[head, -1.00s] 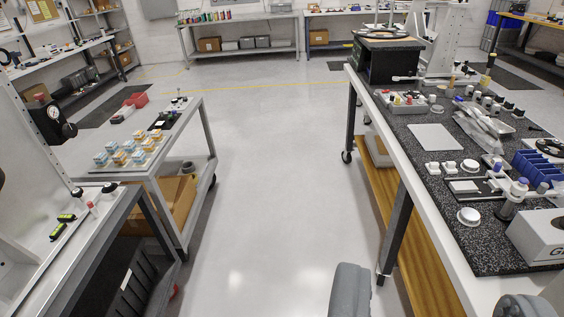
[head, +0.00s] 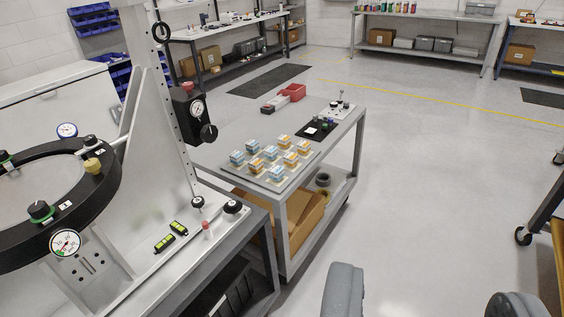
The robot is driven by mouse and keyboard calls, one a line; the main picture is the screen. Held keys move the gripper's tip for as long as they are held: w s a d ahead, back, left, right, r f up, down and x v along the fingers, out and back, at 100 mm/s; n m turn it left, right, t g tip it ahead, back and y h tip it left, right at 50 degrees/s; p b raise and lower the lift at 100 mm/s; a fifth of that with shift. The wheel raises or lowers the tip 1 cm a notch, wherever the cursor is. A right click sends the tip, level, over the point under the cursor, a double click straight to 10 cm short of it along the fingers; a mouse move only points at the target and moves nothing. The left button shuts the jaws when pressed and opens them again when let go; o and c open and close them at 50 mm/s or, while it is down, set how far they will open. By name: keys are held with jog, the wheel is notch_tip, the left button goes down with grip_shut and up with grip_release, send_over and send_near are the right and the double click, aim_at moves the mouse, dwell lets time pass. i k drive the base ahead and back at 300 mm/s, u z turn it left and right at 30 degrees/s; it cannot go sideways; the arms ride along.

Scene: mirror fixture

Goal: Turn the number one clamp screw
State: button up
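The mirror fixture is a black ring (head: 100,205) on a light grey upright stand (head: 158,120) at the left, cut off by the left edge. Small white labels lie beside these knobs, too small to read, so I cannot tell which screw is number one. Other black knobs show on the ring's far side. My gripper (head: 430,298) is open and empty at the bottom edge, its two grey fingers wide apart, well right of the ring.
White dial gauges (head: 65,243) sit at the ring. Open floor (head: 400,190) lies at the right.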

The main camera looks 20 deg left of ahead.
aim_at(40, 212)
jog(key=u, duration=0.65)
jog(key=i, duration=1.1)
jog(key=u, duration=0.6)
